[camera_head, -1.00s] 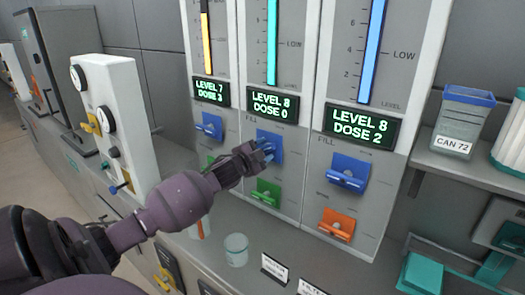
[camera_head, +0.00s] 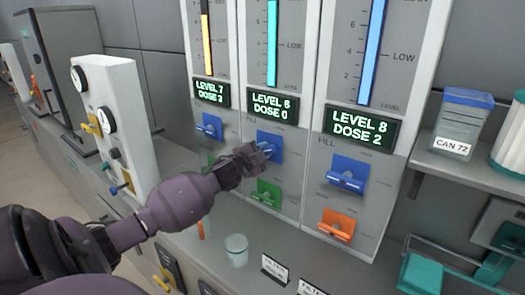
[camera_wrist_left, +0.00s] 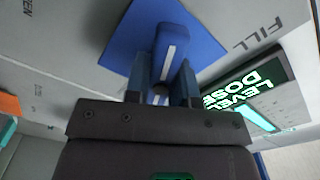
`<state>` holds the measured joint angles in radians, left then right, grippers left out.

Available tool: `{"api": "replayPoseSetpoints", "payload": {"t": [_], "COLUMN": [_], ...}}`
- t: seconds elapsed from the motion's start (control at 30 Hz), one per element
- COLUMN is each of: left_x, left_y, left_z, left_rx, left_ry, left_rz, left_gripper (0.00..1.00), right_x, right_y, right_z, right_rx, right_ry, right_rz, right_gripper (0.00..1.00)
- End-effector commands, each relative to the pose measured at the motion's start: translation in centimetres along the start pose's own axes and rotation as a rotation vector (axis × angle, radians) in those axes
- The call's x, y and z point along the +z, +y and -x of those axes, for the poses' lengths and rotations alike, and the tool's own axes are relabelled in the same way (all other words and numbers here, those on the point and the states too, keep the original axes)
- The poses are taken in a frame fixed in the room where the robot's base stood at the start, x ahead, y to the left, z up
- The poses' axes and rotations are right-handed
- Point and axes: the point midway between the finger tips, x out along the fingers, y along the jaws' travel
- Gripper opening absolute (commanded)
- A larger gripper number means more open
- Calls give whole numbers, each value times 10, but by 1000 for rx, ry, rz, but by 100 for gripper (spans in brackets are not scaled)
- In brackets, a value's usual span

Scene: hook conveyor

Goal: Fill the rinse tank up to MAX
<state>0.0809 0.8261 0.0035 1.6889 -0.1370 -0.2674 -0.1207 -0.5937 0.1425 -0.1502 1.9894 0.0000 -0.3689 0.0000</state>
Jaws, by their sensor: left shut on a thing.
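My left gripper (camera_head: 264,154) is at the blue FILL lever (camera_head: 277,145) of the middle column, its fingers shut on the handle. In the left wrist view the two fingers (camera_wrist_left: 163,85) straddle the blue handle (camera_wrist_left: 172,45) in front of its blue plate. The middle panel has a teal level bar (camera_head: 272,40) and a green-lit display (camera_head: 272,106) reading DOSE 0; its level digit looks like 6 or 8. A green lever (camera_head: 266,192) sits below. No label naming the rinse tank is readable. My right gripper is not in view.
The left column has a yellow bar (camera_head: 207,45). The right column has a blue bar (camera_head: 374,60), a blue lever (camera_head: 348,172) and an orange lever (camera_head: 337,225). A small clear cup (camera_head: 236,250) stands on the ledge below. A CAN 72 container (camera_head: 462,122) is on the right shelf.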

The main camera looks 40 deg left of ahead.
Motion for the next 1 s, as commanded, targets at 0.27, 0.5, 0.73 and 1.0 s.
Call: {"api": "replayPoseSetpoints", "payload": {"t": [0.27, 0.5, 0.73, 1.0], "left_x": [0, 0, 0, 0], "left_y": [-1, -1, 0, 0], "left_z": [0, 0, 0, 0], "left_rx": [2, 1, 1, 2], "left_ry": [-1, 0, 0, 0], "left_rz": [-192, -342, -430, -457], "left_gripper": [0, 0, 0, 0], "right_x": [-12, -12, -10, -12], "right_y": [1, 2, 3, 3], "right_z": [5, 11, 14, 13], "right_rx": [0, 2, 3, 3], "right_ry": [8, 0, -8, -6], "right_rz": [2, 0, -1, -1], "right_gripper": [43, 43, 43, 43]}}
